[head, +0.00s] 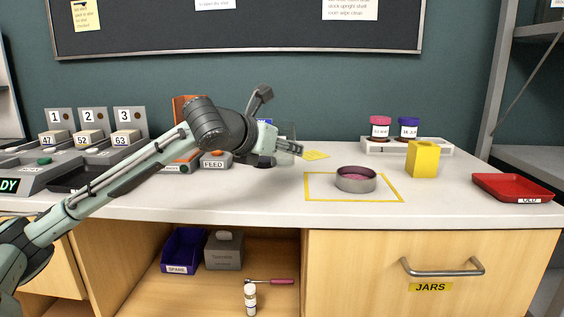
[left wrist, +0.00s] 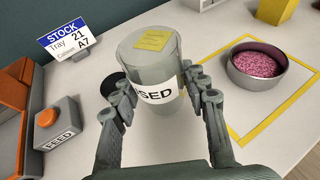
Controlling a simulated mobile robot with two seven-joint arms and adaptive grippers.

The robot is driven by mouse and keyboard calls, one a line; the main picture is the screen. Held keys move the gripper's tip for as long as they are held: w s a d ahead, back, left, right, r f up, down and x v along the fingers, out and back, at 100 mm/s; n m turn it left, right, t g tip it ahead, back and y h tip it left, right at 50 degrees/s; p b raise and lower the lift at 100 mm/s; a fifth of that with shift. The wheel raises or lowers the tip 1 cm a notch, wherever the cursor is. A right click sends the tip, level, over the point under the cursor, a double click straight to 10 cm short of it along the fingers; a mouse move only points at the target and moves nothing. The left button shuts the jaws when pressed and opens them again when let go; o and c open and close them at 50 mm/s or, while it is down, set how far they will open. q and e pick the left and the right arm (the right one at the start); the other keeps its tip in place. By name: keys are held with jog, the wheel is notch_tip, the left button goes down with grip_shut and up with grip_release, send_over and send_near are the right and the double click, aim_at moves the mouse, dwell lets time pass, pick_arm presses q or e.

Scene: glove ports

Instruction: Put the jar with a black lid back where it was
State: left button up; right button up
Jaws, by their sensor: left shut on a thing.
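My left gripper (head: 290,147) is over the counter, left of the yellow-outlined square. In the left wrist view its fingers (left wrist: 165,102) are closed around a clear, greyish container (left wrist: 150,65); its white label partly reads "SED". I see no black lid on it. A yellow patch shows at its upper end, perhaps a note seen through it. A dark round object (left wrist: 115,84) is partly hidden behind the left finger; I cannot tell whether it is the black-lidded jar or its lid. Jars with a pink lid (head: 380,128) and a blue lid (head: 409,128) stand at the back. My right gripper is out of view.
A grey dish of pink grains (head: 356,179) sits inside the yellow outline (head: 318,198). A yellow block (head: 422,159) and red tray (head: 512,188) are to the right. The FEED button box (head: 215,161) and STOCK sign (left wrist: 70,37) are to the left. The front counter is clear.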

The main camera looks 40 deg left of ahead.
aim_at(277, 163)
pick_arm(q)
notch_tip(277, 163, down, 3)
jog(key=shift+f+b, duration=0.1)
jog(key=shift+b, duration=0.35)
jog(key=shift+f, duration=0.2)
jog(key=shift+r, duration=0.1)
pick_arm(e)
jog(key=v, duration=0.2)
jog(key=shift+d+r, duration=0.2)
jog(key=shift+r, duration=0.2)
pick_arm(q)
jog(key=o, duration=1.3)
jog(key=shift+f, duration=0.2)
jog(key=shift+o, duration=0.2)
jog(key=shift+r, duration=0.1)
